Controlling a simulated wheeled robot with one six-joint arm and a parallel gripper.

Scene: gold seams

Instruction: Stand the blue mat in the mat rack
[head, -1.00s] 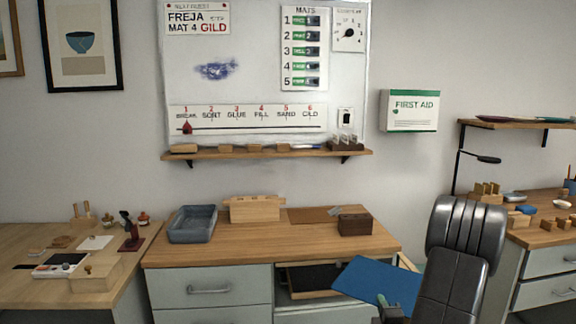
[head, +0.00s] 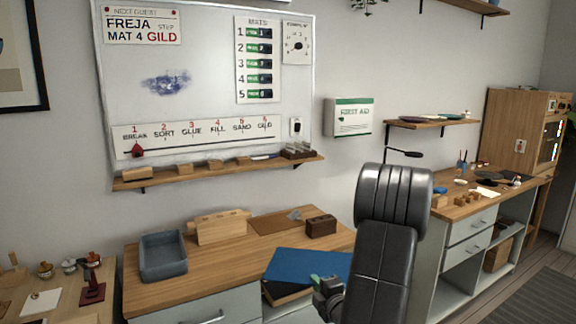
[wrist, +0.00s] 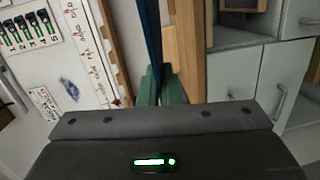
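The blue mat (head: 305,266) is a flat sheet held out over the front right of the middle workbench. In the wrist view the blue mat (wrist: 152,40) shows edge-on as a thin strip. My gripper (head: 325,284) has green fingers, partly hidden by my arm in the head view. In the wrist view my gripper (wrist: 160,88) is closed around the mat's edge. A pale wooden holder (head: 218,228) stands at the back of the workbench; I cannot tell for sure whether it is the mat rack.
A grey-blue tray (head: 162,257) stands left of the wooden holder. A dark brown block (head: 321,226) stands on the right. The whiteboard ledge (head: 215,172) juts out above the workbench. A second bench (head: 490,196) lies to the right.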

